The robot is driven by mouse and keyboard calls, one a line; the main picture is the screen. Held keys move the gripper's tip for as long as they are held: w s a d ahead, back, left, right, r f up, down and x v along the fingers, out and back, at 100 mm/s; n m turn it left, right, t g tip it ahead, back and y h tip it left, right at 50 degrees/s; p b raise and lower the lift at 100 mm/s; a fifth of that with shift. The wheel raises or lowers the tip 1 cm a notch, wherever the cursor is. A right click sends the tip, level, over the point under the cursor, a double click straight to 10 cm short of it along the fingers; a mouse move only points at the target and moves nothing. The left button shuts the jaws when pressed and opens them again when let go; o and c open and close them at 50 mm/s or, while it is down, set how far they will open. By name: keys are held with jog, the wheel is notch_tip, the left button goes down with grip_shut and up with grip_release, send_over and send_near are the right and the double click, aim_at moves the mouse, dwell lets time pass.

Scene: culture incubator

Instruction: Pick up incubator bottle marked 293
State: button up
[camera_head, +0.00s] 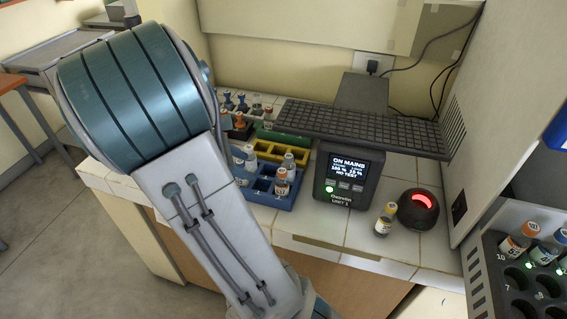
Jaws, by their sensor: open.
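No label reading 293 can be made out; the bottle labels are too small to read. Two small bottles stand in the numbered rack (487,283) at the right edge, one orange-capped (514,246) and one blue-capped (545,250); another cap shows at the frame edge. Several bottles stand in the blue rack (263,197) on the counter, including an orange-capped one (281,186). A yellow-capped bottle (384,221) stands alone on the counter. My arm crosses the left of the view, and my gripper does not show.
A black display unit (346,178) stands mid-counter beneath a dark perforated shelf (365,130). A black round device (418,209) with a red light stands beside the yellow-capped bottle. Green (285,138) and yellow racks stand behind the blue one. A white cabinet wall (500,120) rises at right.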

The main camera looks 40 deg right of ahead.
aim_at(286, 157)
jog(key=d+f, duration=0.1)
jog(key=d, duration=0.3)
jog(key=s+d+f+n+h+p, duration=0.1)
jog(key=d+f, duration=0.1)
jog(key=d, duration=0.3)
jog(key=d+f+n+h, duration=0.1)
jog(key=d+f, duration=0.1)
jog(key=d, duration=0.2)
jog(key=shift+s+d+f+g+p, duration=0.15)
jog(key=shift+s+d+g+p, duration=0.1)
jog(key=shift+d+g+p, duration=0.1)
grip_shut()
